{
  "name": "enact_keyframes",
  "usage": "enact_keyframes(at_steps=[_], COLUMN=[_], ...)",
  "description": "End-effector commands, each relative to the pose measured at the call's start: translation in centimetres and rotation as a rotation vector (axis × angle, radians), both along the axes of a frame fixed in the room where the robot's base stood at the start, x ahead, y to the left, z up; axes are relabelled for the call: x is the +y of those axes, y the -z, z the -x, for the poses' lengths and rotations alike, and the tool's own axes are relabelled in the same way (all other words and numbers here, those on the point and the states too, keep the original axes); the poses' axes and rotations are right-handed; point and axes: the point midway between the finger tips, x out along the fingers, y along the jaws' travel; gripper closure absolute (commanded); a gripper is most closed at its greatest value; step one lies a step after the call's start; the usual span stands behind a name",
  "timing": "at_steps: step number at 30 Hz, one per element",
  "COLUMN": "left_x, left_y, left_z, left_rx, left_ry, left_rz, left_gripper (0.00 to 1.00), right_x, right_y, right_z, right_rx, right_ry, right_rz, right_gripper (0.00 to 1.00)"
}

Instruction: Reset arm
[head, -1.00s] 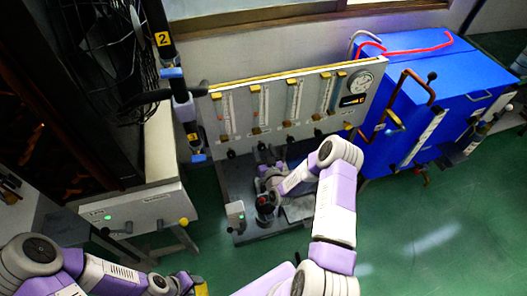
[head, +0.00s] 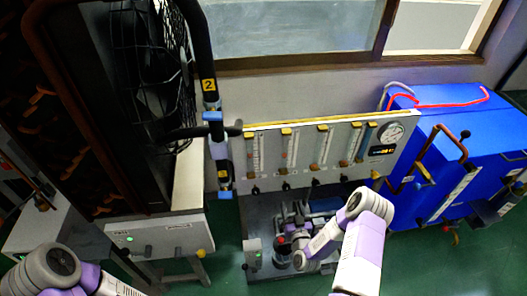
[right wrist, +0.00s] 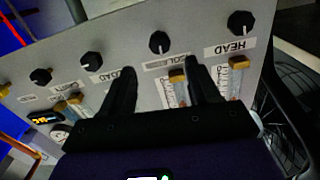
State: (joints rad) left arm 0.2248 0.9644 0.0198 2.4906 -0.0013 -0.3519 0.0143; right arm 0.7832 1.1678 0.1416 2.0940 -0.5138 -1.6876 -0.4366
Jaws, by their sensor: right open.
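My right arm reaches in from the bottom in the head view, bent in front of a grey instrument panel (head: 270,180). Its gripper is small and partly hidden by the wrist there. In the right wrist view the two dark fingers of my right gripper (right wrist: 158,82) are apart with nothing between them. They point at the panel face (right wrist: 130,48), which appears upside down with black knobs and flow tubes. I cannot tell the gap to the panel. My left arm (head: 60,270) shows at the bottom left; its gripper is out of the picture.
A blue cabinet (head: 445,120) with a red hose stands at the right. A dark rack (head: 110,100) and black pole (head: 208,85) are at the left, above a grey box (head: 160,236). A small switch box (head: 253,252) stands below the panel. Green floor is open at the lower right.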

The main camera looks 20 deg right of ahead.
Motion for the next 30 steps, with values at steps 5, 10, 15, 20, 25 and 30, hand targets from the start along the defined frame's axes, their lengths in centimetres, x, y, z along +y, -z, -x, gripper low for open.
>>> enact_keyframes(at_steps=[5, 10, 15, 20, 25, 30], left_x=[0.0, 0.0, 0.0, 0.0, 0.0, 0.0], left_y=[-0.1, -1.2, -2.9, -4.4, -5.4, -5.8], left_z=[0.0, 0.0, 0.0, 0.0, 0.0, 0.0], left_rx=[0.0, 0.0, 0.0, 0.0, 0.0, 0.0], left_ry=[0.0, 0.0, 0.0, 0.0, 0.0, 0.0], left_rz=[0.0, 0.0, 0.0, 0.0, 0.0, 0.0], left_gripper=[0.57, 0.57, 0.57, 0.57, 0.57, 0.57], right_x=[0.4, 4.8, 12.4, 18.3, 21.7, 22.9], right_y=[0.0, 1.3, 3.7, 4.6, 3.6, 2.6], right_z=[-0.1, -0.3, 3.0, 9.8, 17.2, 21.2], right_rx=[0.015, 0.196, 0.572, 0.958, 1.289, 1.456], right_ry=[-0.011, -0.121, -0.277, -0.357, -0.364, -0.346], right_rz=[-0.009, -0.106, -0.282, -0.43, -0.533, -0.579], right_gripper=[0.39, 0.39, 0.39, 0.39, 0.39, 0.39])
